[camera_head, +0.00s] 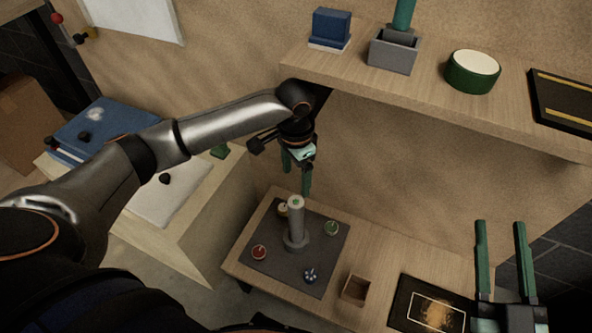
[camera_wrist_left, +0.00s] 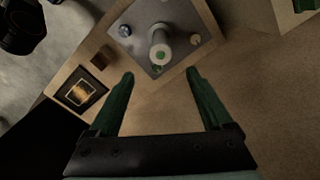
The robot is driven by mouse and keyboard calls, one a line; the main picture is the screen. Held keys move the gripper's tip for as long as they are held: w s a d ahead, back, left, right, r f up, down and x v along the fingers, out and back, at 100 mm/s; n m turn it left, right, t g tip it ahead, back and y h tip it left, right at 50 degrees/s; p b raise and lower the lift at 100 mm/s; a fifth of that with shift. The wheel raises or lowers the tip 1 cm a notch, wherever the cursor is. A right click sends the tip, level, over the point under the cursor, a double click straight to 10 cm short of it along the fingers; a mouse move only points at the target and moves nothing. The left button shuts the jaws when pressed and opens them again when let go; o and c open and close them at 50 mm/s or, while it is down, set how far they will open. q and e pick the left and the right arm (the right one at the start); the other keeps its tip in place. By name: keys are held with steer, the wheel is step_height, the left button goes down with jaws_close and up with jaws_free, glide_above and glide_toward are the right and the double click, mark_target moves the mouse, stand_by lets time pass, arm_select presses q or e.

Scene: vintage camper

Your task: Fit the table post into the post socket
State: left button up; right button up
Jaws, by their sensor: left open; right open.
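A grey upright post (camera_head: 296,217) with a green dot on its pale top stands in a wider round collar (camera_head: 296,241) on a dark square plate (camera_head: 272,278). I cannot tell whether this collar is the socket or how deep the post sits. My left gripper (camera_head: 296,181) is open and empty, fingers pointing down, just above and behind the post. In the left wrist view the post (camera_wrist_left: 158,39) lies beyond the gap between the open left fingers (camera_wrist_left: 160,74). My right gripper (camera_head: 500,224) is open and empty at the lower right.
Several small coloured pieces, including a red one (camera_head: 259,252) and a blue one (camera_head: 310,275), surround the post. A small wooden box (camera_head: 356,290) and a dark framed panel (camera_head: 428,305) are to the right. A shelf (camera_head: 430,100) overhangs behind, bearing a grey holder (camera_head: 394,55) and green-sided round tin (camera_head: 472,77).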

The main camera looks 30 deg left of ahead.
arm_select(q)
steer(key=d+t+h, duration=0.7)
steer(key=d+t, duration=0.2)
steer(key=d, duration=0.7)
steer(key=s+a+r+t, duration=0.3)
steer(key=a+r+t, duration=0.1)
steer(key=r, duration=0.3)
steer(key=s+a+r+t, duration=0.4)
steer(key=r+t, duration=0.2)
steer(key=r, duration=0.2)
steer(key=shift+s+a+r+t, duration=0.15)
steer(key=shift+s+t, duration=0.05)
steer(key=shift+t, duration=0.1)
arm_select(e)
steer(key=shift+f, duration=0.2)
steer(key=shift+w, duration=0.1)
